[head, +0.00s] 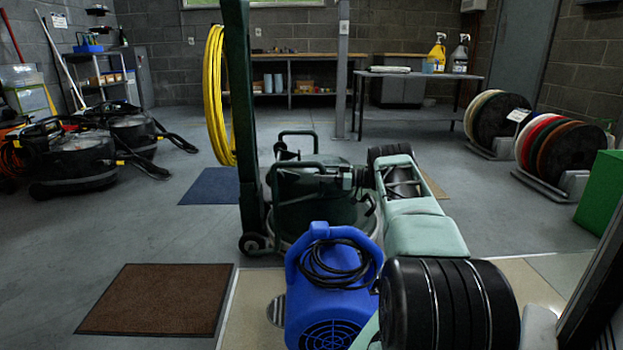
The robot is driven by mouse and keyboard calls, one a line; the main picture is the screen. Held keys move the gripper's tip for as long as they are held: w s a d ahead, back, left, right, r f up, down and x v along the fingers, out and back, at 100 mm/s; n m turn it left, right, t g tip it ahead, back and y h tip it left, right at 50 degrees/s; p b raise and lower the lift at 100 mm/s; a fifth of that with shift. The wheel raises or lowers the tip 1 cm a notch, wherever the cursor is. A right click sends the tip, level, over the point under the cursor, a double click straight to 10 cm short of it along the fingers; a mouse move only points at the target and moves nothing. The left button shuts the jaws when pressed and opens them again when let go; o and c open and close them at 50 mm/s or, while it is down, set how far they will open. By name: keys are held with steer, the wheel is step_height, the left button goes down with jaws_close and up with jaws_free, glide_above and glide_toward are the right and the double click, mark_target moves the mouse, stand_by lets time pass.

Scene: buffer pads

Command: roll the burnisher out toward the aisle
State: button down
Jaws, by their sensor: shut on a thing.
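The burnisher (310,207) is a dark green floor machine with a tall upright post, a round base and small wheels. A coil of yellow cord (214,95) hangs on its post. It stands upright on the grey floor in the middle of the head view. My pale green arm reaches in from the lower right. My gripper (335,178) is at the burnisher's right side, shut on its bar at mid height. The fingertips are small and dark here, so the exact grip is hard to make out. My arm hides part of the burnisher's right side.
A blue air mover (325,296) stands close in front of the burnisher. A brown mat (157,299) lies front left and a blue mat (210,186) behind. Black vacuums (75,160) stand at left, pad racks (497,118) at right. Grey floor is clear at left centre.

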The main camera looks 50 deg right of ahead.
steer(key=shift+s+d, duration=0.1)
stand_by(0.4)
steer(key=c, duration=1.3)
jaws_free()
steer(key=shift+s, duration=0.1)
steer(key=p+v, duration=0.1)
steer(key=v, duration=1.6)
steer(key=shift+s+d+p, duration=0.15)
steer(key=shift+p, duration=0.25)
steer(key=shift+r, duration=0.1)
